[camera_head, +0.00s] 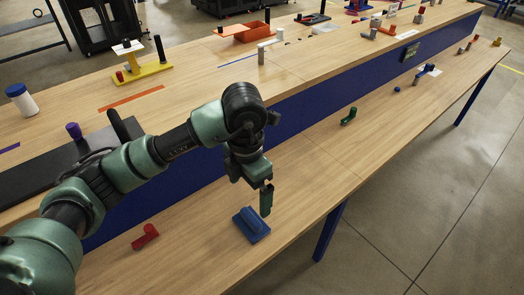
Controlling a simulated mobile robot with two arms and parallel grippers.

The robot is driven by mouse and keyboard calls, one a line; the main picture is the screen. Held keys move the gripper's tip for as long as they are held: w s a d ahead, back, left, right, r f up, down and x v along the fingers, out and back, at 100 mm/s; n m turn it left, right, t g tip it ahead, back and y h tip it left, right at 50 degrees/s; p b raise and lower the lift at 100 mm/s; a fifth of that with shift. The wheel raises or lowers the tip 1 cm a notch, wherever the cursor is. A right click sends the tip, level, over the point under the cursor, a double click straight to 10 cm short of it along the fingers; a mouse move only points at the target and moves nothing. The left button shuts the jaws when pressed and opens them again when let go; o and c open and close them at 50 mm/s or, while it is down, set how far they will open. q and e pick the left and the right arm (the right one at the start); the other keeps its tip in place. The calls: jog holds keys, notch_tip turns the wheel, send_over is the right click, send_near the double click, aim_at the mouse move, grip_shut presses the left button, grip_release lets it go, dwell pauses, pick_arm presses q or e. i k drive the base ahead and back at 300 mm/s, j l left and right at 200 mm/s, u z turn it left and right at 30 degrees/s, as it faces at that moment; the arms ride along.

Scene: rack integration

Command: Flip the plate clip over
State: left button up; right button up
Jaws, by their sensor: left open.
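A blue piece (246,233), which looks like the plate clip, lies on the lower wooden bench. It has a flat plate with a raised bar on top. My left gripper (266,202) points down just above and beside the right end of the blue piece. Its jaws are open, but their gap is hard to make out from this angle. I cannot tell whether a finger touches the piece. My right gripper is out of view.
A red piece (146,237) lies on the lower bench to the left, and a green piece (349,117) lies farther off. A blue riser (330,97) backs this bench. The upper shelf holds a yellow stand (148,73) and a white bottle (23,101). Bench around the blue piece is clear.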

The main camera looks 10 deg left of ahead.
aim_at(73, 129)
jog(key=k+l, duration=0.2)
jog(key=k, duration=0.3)
jog(key=k+l, duration=0.2)
jog(key=k, duration=0.25)
